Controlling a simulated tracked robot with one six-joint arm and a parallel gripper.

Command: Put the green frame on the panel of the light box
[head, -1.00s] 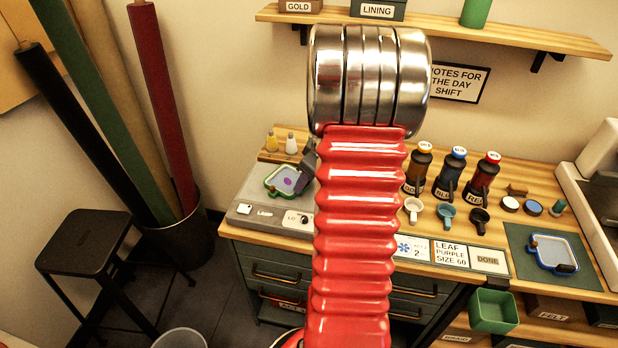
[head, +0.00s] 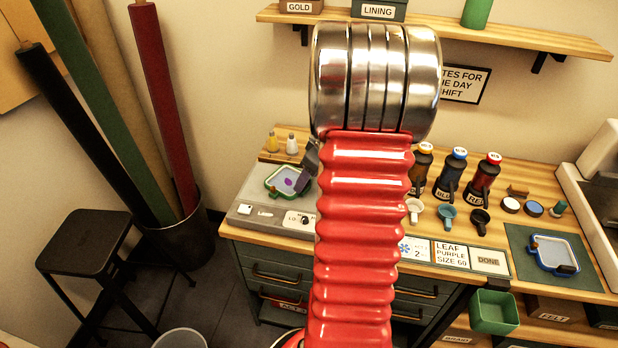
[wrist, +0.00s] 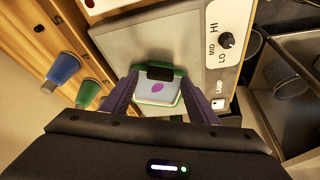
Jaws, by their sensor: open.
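The green frame (head: 288,181) lies flat at the back of the grey light box (head: 262,215), with a purple blot on its pale mesh. In the wrist view the green frame (wrist: 157,98) overlaps the light box's pale panel (wrist: 150,45); its black handle crosses its upper edge. My gripper (wrist: 160,88) is open, its purple fingers on both sides of the frame with some room between. In the head view my gripper (head: 308,164) is mostly hidden behind my arm, just right of the frame. I cannot tell whether the fingers touch it.
Dark ink bottles (head: 451,172) and small cups (head: 447,216) stand to the right. A blue frame (head: 553,254) lies on a green mat (head: 590,268). Label cards (head: 452,256) line the front edge.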

